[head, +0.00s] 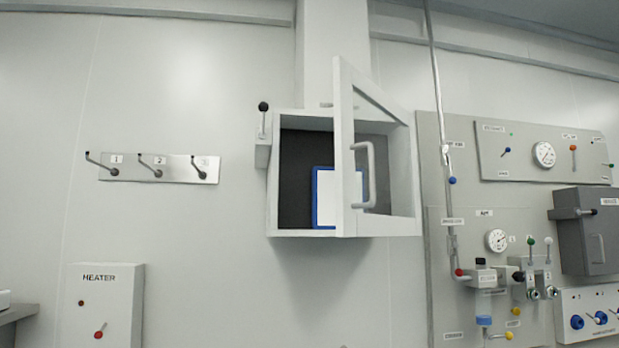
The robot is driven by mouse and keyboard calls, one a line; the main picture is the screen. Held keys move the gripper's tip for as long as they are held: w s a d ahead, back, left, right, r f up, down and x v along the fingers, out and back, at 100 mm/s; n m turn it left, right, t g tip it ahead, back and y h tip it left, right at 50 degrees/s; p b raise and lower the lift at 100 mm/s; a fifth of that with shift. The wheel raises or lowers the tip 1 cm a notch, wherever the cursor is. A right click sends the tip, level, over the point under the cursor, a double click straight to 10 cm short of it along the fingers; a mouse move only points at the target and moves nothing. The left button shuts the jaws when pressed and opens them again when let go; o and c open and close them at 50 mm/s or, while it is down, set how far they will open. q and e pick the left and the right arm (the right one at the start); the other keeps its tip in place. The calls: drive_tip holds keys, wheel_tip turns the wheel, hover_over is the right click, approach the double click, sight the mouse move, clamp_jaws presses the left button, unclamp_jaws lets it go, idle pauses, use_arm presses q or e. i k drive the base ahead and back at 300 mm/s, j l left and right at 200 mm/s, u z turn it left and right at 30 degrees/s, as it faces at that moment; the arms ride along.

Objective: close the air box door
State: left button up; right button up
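The air box (287,233) is a light grey box on the wall in the middle of the head view. Its door (345,93) is a framed clear panel, hinged on the right side, and it stands open, swung out toward me. A grey bar handle (371,176) is on the door's left part. Inside the box is a dark back with a blue-framed white panel (326,196), partly seen past the door. Neither of my grippers shows in this view.
A black-knobbed lever (263,107) is on the box's left side. A hook rail (159,168) and a heater box (104,307) are on the left wall. A panel with gauges and valves (436,264) and a dark grey box (583,231) are on the right.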

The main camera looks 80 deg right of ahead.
sight(347, 79)
drive_tip(key=z, duration=3.2)
